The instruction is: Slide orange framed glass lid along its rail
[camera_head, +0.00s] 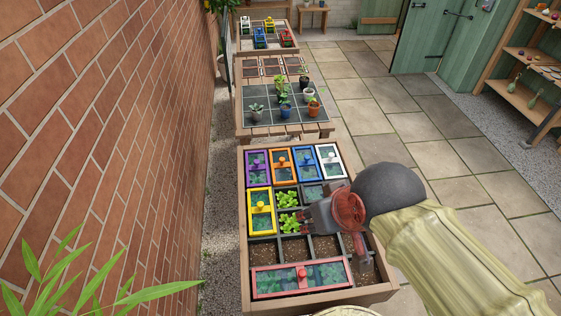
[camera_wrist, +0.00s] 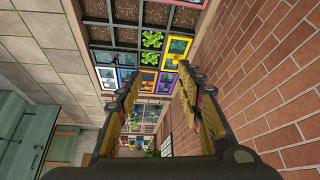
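The orange framed glass lid (camera_head: 282,166) with an orange knob lies in the back row of the planter box, between the purple lid (camera_head: 257,165) and the blue lid (camera_head: 307,162). In the wrist view the orange lid (camera_wrist: 148,83) shows between my fingers, some way beyond their tips. My gripper (camera_head: 335,218) hangs over the right middle part of the box, right of and nearer than the orange lid, not touching it. In the wrist view my gripper (camera_wrist: 160,88) is open and empty, its two fingers wide apart. The rail under the lid cannot be made out.
A white lid (camera_head: 330,161), a yellow lid (camera_head: 260,211) and a long red lid (camera_head: 301,279) cover other cells. Uncovered cells hold green plants (camera_head: 288,223) or bare soil (camera_head: 294,248). A brick wall (camera_head: 110,110) stands left. Potted plants (camera_head: 286,109) stand on a bench behind.

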